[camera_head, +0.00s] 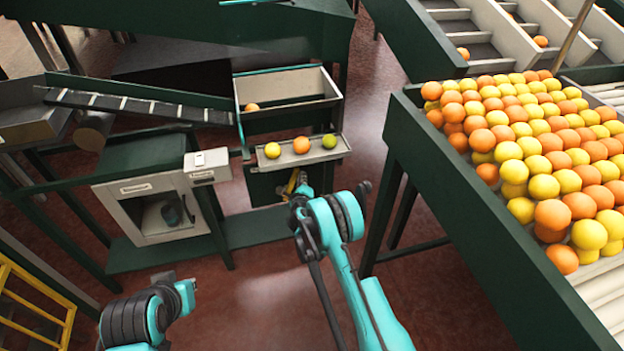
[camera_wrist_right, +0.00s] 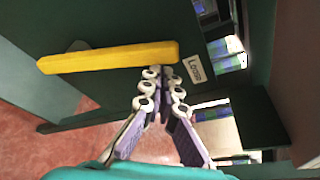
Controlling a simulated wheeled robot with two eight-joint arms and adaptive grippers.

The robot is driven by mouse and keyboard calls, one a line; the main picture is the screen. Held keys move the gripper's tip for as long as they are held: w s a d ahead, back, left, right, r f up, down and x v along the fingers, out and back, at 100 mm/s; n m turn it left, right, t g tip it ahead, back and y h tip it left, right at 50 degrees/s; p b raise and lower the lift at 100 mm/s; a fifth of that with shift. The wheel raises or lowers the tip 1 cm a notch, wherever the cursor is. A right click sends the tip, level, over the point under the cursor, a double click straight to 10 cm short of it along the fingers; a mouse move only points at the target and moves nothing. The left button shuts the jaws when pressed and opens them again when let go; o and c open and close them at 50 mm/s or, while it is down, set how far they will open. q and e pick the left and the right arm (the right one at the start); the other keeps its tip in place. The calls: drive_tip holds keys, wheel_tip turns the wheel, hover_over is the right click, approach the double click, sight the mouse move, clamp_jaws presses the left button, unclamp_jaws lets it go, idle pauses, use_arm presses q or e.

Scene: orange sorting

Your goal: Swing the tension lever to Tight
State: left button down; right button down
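The yellow tension lever (camera_wrist_right: 110,57) is a straight bar running across the upper left of the right wrist view. A "Loose" label (camera_wrist_right: 196,68) sits on the dark green panel just right of its end. My right gripper (camera_wrist_right: 163,75) has its fingertips together just below the lever's right end; nothing shows between them, and I cannot tell if they touch the bar. In the head view my right gripper (camera_head: 297,187) is small, below the tray, with a bit of yellow beside it. Part of my left arm shows at lower left, but its gripper does not. No "Tight" label is readable.
A narrow tray (camera_head: 340,150) with three fruits is above my right gripper. A grey cabinet (camera_head: 137,212) stands to the left. A large green-sided bin (camera_head: 480,215) full of oranges and yellow fruit stands at right. Red floor is open between them.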

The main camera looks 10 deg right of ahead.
sight(293, 173)
drive_tip(key=a, duration=0.2)
drive_tip(key=a+r, duration=0.1)
drive_tip(key=shift+a+r, duration=0.15)
drive_tip(key=shift+a, duration=0.25)
drive_tip(key=a+f+n, duration=0.1)
drive_tip(key=a+n, duration=0.1)
drive_tip(key=a, duration=0.5)
drive_tip(key=shift+s+a+f+t+h, duration=0.25)
drive_tip(key=shift+a+f+t+h, duration=0.05)
drive_tip(key=shift+a, duration=0.05)
